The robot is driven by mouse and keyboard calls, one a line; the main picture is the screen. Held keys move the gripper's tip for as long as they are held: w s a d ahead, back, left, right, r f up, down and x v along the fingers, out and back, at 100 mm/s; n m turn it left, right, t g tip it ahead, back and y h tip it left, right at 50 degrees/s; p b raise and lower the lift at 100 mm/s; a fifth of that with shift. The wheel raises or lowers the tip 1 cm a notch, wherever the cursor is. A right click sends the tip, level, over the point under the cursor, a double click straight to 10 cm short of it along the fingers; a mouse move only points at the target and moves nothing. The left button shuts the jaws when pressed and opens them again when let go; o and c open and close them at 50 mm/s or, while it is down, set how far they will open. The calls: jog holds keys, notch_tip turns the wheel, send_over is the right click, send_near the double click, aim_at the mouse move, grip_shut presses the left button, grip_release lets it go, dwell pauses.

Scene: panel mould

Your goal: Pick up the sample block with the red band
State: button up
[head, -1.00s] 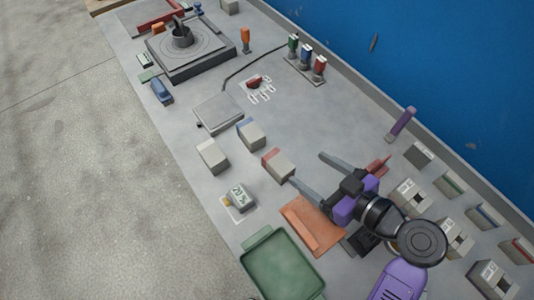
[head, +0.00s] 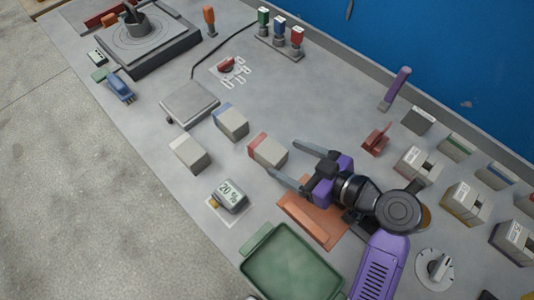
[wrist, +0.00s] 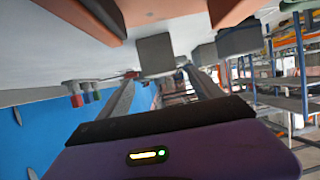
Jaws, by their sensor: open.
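The sample block with the red band (head: 267,149) is a grey block lying on the bench, its red band at the end away from my gripper. My gripper (head: 283,158) is open, low over the bench, with its fingers pointing at the block's plain grey end. The fingertips are at or close beside that end; I cannot tell how far they overlap it. In the wrist view a plain grey block face (wrist: 156,55) shows between the fingers, with no red visible. A blue-banded block (head: 231,122) and a plain-looking pale block (head: 189,154) sit to the left.
A 20 % block (head: 230,195) sits in front on a white-marked spot. A flat grey plate (head: 190,101) lies behind left. A red piece (head: 376,140) stands to the right.

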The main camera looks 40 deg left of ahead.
aim_at(272, 151)
jog(key=x, duration=0.2)
jog(key=p+x, duration=0.1)
jog(key=x, duration=0.1)
jog(key=p+x, duration=0.1)
jog(key=x, duration=0.1)
jog(key=shift+s+a+r, duration=0.1)
jog(key=shift+a+r, duration=0.1)
jog(key=shift+r, duration=0.05)
jog(key=shift+a+f, duration=0.3)
jog(key=shift+a, duration=0.15)
jog(key=shift+r, duration=0.1)
grip_shut()
